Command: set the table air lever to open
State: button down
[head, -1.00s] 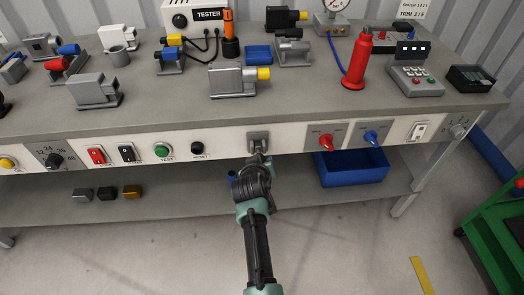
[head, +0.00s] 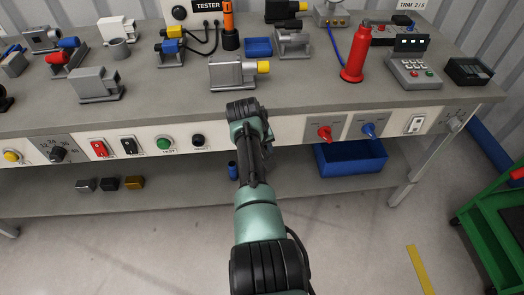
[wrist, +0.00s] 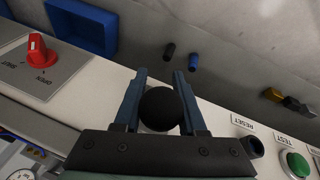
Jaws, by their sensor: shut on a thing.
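My gripper (wrist: 160,76) is shut on a round black ball knob (wrist: 160,108), which sits between its two fingers in the wrist view. The lever stem and mount are hidden behind the ball and gripper, so I cannot see the lever's setting. In the head view my gripper (head: 243,108) is at the front edge of the bench top, above the front panel between the reset button and the red knob. The ball is hidden there.
A red knob (head: 324,133) with an OPEN label and a blue knob (head: 369,130) are to the right on the panel. The reset button (head: 198,140) is close on the left. A grey-yellow device (head: 235,73) stands behind my gripper. A blue bin (head: 352,158) is below.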

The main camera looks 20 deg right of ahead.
dwell(0.4)
jog(key=shift+c, duration=2.3)
grip_release()
jog(key=shift+r, duration=0.1)
jog(key=p+v, duration=0.4)
jog(key=v, duration=0.8)
jog(key=shift+r, duration=0.4)
